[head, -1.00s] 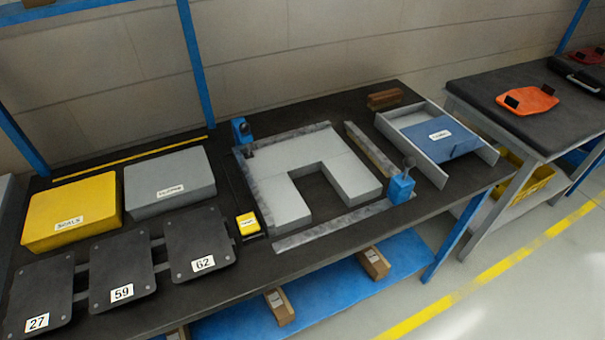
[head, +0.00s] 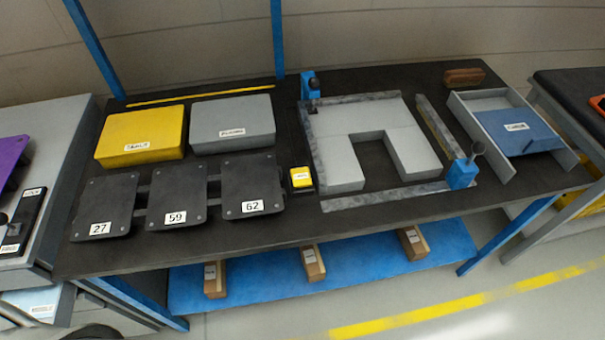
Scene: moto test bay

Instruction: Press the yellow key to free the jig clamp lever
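A small yellow key (head: 300,177) with a white label sits in a dark base on the black bench, just left of the jig. The jig (head: 318,150) has grey mottled rails around a light grey U-shaped plate (head: 345,178). One blue clamp (head: 308,84) with a dark lever stands at its back left corner. Another blue clamp (head: 462,174) stands at its front right corner, with a lever ending in a round dark knob raised above it. I cannot tell whether either lever is locked. Neither of my grippers is in view.
A yellow box (head: 141,125) and a grey box (head: 232,115) lie behind dark plates numbered 27 (head: 103,200), 59 (head: 177,190) and 62 (head: 250,180). A tray with a blue panel (head: 515,128) and a brown block (head: 464,76) are at right. Cartons stand on the blue lower shelf (head: 260,275).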

